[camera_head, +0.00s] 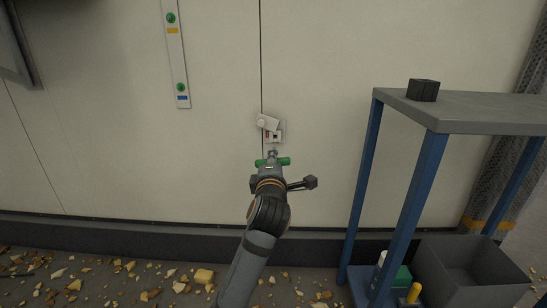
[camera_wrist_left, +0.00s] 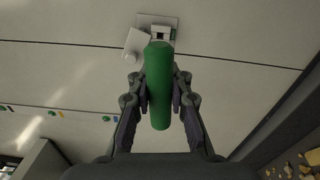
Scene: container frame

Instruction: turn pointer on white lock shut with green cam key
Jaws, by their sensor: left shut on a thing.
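The white lock (camera_head: 267,122) is on the pale wall, with a small plate that has a red mark and a dark mark below its tilted white cover. It also shows at the top of the left wrist view (camera_wrist_left: 136,42). My left gripper (camera_head: 271,164) is shut on the green cam key (camera_head: 284,161), just below the lock. In the left wrist view the key's green handle (camera_wrist_left: 159,90) lies between the fingers, its upper end overlapping the lock. I cannot tell whether the key's tip is in the lock. The pointer is not clear. My right gripper is not in view.
A strip with green and coloured marks (camera_head: 176,55) is on the wall at upper left. A blue-legged table (camera_head: 480,112) with a black block (camera_head: 423,90) stands at right. A grey bin (camera_head: 470,275) is below it. Yellowish rubble (camera_head: 204,276) lies on the floor.

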